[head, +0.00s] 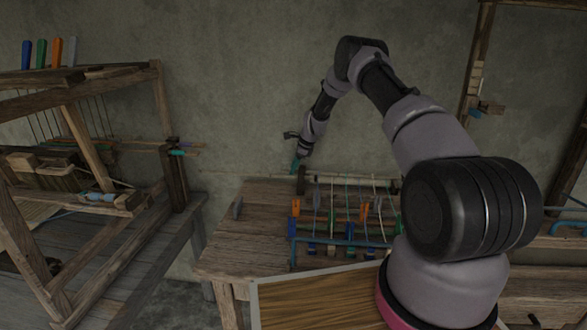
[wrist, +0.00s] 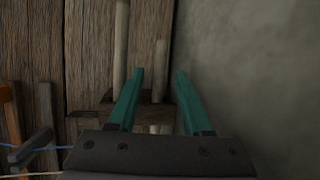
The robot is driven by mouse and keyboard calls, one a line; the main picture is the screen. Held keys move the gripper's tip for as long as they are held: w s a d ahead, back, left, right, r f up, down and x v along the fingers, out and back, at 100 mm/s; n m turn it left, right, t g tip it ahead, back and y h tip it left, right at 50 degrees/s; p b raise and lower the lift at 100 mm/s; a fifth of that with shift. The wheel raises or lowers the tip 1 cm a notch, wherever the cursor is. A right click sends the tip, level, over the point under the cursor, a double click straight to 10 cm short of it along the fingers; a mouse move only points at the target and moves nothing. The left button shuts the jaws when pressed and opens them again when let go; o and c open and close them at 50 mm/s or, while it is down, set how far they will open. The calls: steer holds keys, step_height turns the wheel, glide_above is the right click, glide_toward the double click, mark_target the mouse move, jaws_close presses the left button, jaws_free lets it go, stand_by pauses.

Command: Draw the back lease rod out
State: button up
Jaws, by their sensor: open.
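The loom (head: 85,110) stands at the left in the head view. Thin rod ends stick out from its right side; one has an orange tip (head: 193,145) and one a teal tip (head: 178,153). I cannot tell which is the back lease rod. My gripper (head: 295,165) points down well to the right of these ends, above the far edge of a wooden bench. In the wrist view its teal fingers (wrist: 160,72) are apart, with nothing gripped. A wooden block (wrist: 113,108) and two pale rods, one long (wrist: 121,45) and one short (wrist: 160,55), show beyond them.
The wooden bench (head: 240,225) carries a rack with coloured spools and threads (head: 345,215), close to my gripper's right. A grey wall (head: 240,90) stands behind. Free air lies between the loom and the bench. Coloured upright pieces (head: 41,53) stand on the loom's top.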

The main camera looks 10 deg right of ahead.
jaws_close()
stand_by(1.5)
